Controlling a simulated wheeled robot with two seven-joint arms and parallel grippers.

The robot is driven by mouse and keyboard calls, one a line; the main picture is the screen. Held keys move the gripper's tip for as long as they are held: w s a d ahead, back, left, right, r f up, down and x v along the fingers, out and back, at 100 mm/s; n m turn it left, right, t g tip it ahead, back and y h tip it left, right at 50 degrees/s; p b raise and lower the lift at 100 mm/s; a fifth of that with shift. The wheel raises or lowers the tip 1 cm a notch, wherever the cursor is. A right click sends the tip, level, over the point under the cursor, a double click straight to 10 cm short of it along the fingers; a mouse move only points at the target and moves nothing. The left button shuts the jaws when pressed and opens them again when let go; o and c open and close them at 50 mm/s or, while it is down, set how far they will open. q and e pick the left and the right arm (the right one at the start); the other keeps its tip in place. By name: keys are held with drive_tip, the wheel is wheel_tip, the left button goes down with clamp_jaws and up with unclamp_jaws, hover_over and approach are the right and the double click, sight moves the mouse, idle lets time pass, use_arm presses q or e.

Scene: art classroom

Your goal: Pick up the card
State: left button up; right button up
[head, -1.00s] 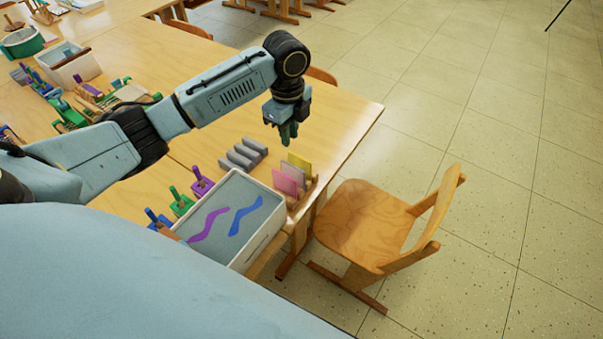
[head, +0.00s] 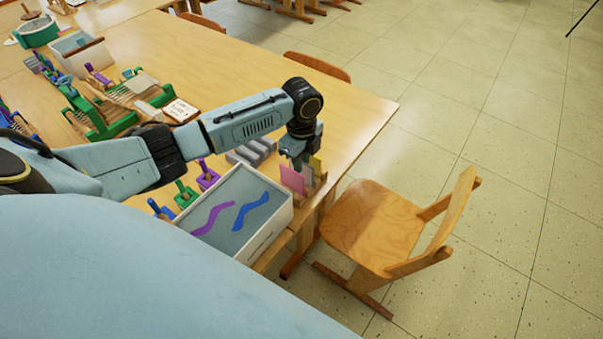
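Several upright cards stand in a wooden holder (head: 314,191) at the table's right edge. A pink card (head: 292,180) is in front, a pale card (head: 307,174) behind it, and a yellow card (head: 315,163) at the back. My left gripper (head: 298,160) points down at the top of the cards. Its fingertips overlap the pink and pale cards in the head view. I cannot tell whether the fingers touch a card or how far apart they are. My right gripper is out of view.
A white tray (head: 272,232) with purple and blue wavy shapes stands left of the holder. Grey blocks (head: 250,152) lie behind it, and purple (head: 207,176) and green (head: 183,192) tools beside it. A wooden chair (head: 375,228) stands close to the table's right side.

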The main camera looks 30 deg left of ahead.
use_arm(q)
wheel_tip(320, 180, down, 2)
drive_tip(key=shift+f, duration=0.25)
drive_tip(key=shift+c, duration=0.5)
clamp_jaws()
drive_tip(key=shift+r, duration=0.1)
